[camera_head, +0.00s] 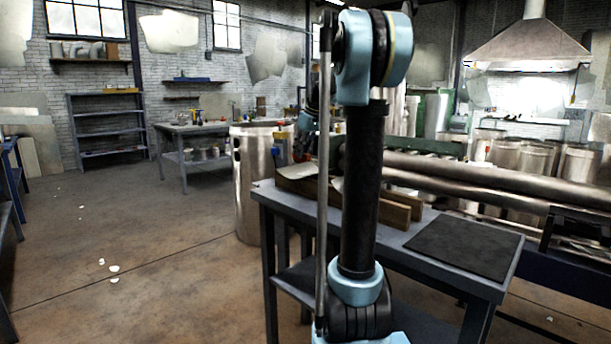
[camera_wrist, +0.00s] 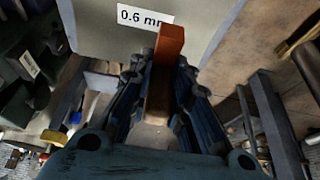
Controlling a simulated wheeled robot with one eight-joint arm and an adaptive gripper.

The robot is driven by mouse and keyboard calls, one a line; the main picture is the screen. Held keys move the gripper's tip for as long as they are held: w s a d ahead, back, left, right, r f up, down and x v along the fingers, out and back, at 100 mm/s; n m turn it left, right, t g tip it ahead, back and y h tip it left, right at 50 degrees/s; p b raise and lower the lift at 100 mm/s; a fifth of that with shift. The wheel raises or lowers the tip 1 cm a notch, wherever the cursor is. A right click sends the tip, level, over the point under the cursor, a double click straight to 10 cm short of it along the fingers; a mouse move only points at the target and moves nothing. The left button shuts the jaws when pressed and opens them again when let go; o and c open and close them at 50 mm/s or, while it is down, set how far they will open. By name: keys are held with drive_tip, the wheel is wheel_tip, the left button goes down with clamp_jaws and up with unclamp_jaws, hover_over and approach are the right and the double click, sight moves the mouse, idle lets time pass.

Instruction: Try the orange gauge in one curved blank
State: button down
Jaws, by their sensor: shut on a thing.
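My gripper (camera_wrist: 163,72) is shut on the orange gauge (camera_wrist: 170,42), which points away from the wrist between the two fingers. A pale grey sheet-like surface (camera_wrist: 95,30) with a white label (camera_wrist: 145,17) reading "0.6 mm" lies beyond the gauge's tip. I cannot tell whether the gauge touches it. In the head view my arm hides most of the gripper and the gauge. A pale curved blank (camera_head: 311,186) shows partly on the workbench (camera_head: 440,219), left of my arm, by wooden supports (camera_head: 394,212).
A dark flat mat (camera_head: 465,246) lies on the bench's right part. A tall metal cylinder (camera_head: 250,185) stands behind the bench on the left. Long pipes (camera_head: 480,178) run behind it on the right. The floor at the left is mostly open.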

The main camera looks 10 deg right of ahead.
drive_tip(key=shift+r, duration=4.15)
